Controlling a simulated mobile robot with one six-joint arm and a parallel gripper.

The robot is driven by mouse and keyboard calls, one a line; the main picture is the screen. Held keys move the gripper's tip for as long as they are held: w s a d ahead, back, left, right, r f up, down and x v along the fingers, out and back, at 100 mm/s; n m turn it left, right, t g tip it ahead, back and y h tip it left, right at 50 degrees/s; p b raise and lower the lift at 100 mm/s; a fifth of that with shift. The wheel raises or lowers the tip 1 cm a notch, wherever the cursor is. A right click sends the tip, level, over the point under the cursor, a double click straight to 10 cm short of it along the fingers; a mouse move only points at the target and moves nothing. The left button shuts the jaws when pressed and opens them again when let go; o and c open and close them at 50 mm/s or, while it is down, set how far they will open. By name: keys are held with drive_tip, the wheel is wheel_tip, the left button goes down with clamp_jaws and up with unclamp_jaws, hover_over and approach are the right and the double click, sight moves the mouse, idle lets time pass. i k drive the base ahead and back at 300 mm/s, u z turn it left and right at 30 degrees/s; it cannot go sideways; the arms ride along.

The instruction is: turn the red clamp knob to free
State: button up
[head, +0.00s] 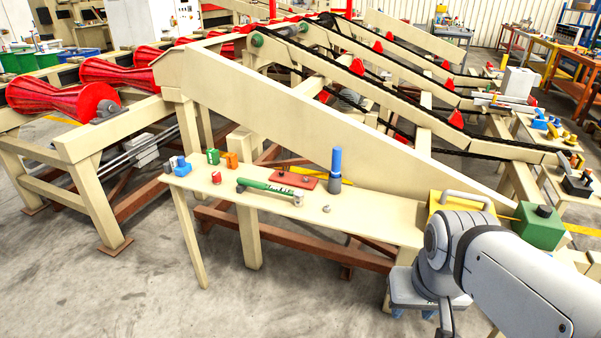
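A small red knob-like cylinder (216,177) stands on the cream side shelf, near its left end. A red plate (294,180) with small dark fittings lies further right on the same shelf. I cannot tell for certain which of these is the clamp knob, or how it is turned. My gripper (446,318) is at the lower right, below the arm's wrist and well apart from both red things. It is partly cut off by the frame edge, and its fingers do not show clearly.
On the cream shelf (380,222) are a green-handled tool (268,187), a blue-topped cylinder (336,168), green (213,156) and orange (231,160) blocks and a small grey piece (326,209). A sloping beam (300,120) rises behind. Open floor (130,290) lies in front.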

sight(216, 175)
drive_tip(key=z, duration=0.05)
drive_tip(key=k, duration=0.6)
drive_tip(key=u, duration=0.75)
drive_tip(key=i, duration=1.1)
drive_tip(key=u, duration=0.6)
drive_tip(key=i, duration=1.8)
drive_tip(key=z, duration=0.6)
drive_tip(key=k, duration=0.75)
drive_tip(key=z, duration=0.15)
drive_tip(key=i, duration=0.85)
drive_tip(key=u, duration=0.1)
